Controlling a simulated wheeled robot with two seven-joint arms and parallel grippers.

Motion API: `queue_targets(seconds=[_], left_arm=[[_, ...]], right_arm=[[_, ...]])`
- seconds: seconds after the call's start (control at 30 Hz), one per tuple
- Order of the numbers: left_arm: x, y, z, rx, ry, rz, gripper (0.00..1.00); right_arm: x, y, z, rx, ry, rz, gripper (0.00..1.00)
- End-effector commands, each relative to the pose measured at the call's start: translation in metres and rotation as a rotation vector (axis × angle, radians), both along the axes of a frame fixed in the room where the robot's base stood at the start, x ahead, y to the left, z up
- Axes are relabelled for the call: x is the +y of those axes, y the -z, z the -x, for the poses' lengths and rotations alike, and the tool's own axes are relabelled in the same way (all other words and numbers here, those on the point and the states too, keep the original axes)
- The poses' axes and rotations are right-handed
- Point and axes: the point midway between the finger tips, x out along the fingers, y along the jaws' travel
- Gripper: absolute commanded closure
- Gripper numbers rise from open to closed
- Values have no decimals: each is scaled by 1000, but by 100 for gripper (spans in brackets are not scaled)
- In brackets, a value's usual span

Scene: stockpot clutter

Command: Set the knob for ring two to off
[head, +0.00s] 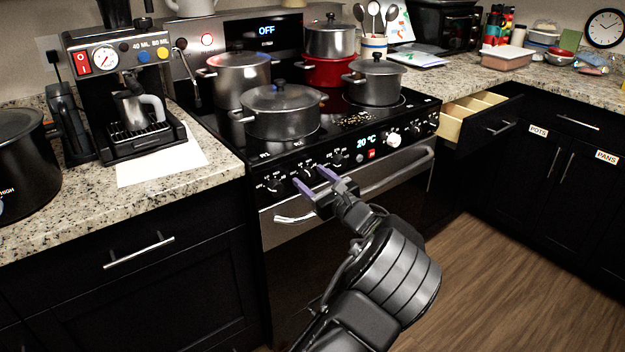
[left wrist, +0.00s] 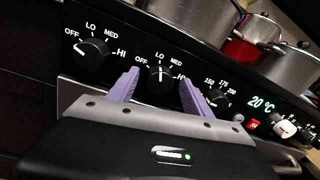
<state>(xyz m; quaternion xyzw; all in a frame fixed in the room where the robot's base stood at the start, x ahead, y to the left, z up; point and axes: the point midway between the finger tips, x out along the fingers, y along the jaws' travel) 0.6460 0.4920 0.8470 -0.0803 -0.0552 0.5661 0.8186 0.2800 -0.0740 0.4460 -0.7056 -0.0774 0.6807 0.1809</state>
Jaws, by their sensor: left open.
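The stove's front panel carries two ring knobs with OFF, LO, MED and HI marks. The second knob (left wrist: 160,78), likely the one for ring two, is black and its white pointer line points roughly up, near LO; it also shows in the head view (head: 304,172). The first knob (left wrist: 94,54) stands to its left, with its mark toward OFF. My left gripper (head: 312,178) is open in front of the panel. In the left wrist view its purple fingers (left wrist: 159,79) appear on either side of the second knob; contact cannot be told.
A temperature knob (left wrist: 216,98) stands right of the second knob, then a display reading 20 °C and a white knob (head: 393,140). The oven handle (head: 380,175) runs below the panel. Several pots, such as the front one (head: 282,112), stand on the hob. A drawer (head: 485,118) is open at right.

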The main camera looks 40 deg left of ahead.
Motion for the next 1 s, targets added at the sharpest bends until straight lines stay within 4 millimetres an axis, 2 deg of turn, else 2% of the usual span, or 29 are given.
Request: queue_targets(seconds=[0.07, 0.73, 1.0], left_arm=[[0, 0, 0, 0, 0, 0, 44], [0, 0, 0, 0, 0, 1, 99], [-1, 1, 0, -9, 0, 4, 100]], right_arm=[[0, 0, 0, 0, 0, 0, 64], [0, 0, 0, 0, 0, 0, 64], [0, 2, 0, 0, 0, 0, 64]])
